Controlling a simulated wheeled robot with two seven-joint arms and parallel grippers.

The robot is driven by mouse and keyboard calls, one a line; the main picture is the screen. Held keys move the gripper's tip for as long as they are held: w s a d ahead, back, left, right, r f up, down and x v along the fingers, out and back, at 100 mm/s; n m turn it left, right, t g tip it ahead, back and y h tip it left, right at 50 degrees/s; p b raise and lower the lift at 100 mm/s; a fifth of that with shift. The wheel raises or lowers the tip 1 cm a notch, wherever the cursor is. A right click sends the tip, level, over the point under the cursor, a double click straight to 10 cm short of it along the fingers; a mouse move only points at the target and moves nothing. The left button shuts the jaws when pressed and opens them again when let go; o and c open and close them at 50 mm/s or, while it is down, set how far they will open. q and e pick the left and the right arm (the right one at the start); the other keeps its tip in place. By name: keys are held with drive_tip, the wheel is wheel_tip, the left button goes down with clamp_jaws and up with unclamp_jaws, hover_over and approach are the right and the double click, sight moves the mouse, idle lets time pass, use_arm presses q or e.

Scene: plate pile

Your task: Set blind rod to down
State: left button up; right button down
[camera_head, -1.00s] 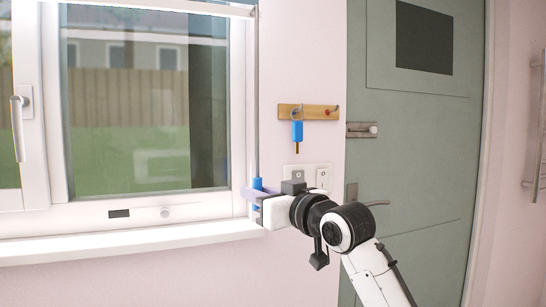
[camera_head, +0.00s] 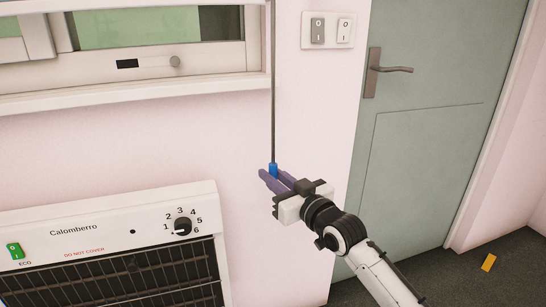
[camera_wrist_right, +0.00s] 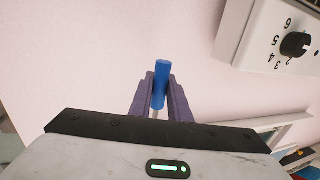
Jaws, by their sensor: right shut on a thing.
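The blind rod (camera_head: 273,95) is a thin grey rod that hangs down beside the window's right edge. Its blue end grip (camera_head: 273,169) is between the purple fingers of my right gripper (camera_head: 276,180), below the window sill. In the right wrist view the blue grip (camera_wrist_right: 161,84) sits between the two fingers of my right gripper (camera_wrist_right: 159,98), which are shut on it. The blind itself and the rod's upper end are out of view. My left gripper is not in view.
A white heater (camera_head: 110,215) with a dial stands low on the left. A switch plate (camera_head: 328,31) is on the wall right of the rod. A green door (camera_head: 425,130) with a handle is at the right. A small yellow block (camera_head: 488,262) lies on the dark floor.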

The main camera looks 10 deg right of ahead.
wheel_tip(320, 180, down, 3)
drive_tip(key=shift+f+b, duration=0.1)
drive_tip(key=shift+b, duration=0.25)
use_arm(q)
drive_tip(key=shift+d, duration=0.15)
use_arm(e)
drive_tip(key=shift+f, duration=0.5)
drive_tip(key=c, duration=1.7)
unclamp_jaws()
drive_tip(key=shift+o, duration=0.2)
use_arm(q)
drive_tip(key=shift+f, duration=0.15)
use_arm(e)
drive_tip(key=shift+s+r, duration=0.1)
drive_tip(key=shift+r, duration=0.1)
use_arm(q)
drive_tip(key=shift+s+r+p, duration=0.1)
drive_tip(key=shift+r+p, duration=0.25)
drive_tip(key=shift+p, duration=0.7)
use_arm(e)
drive_tip(key=v, duration=1)
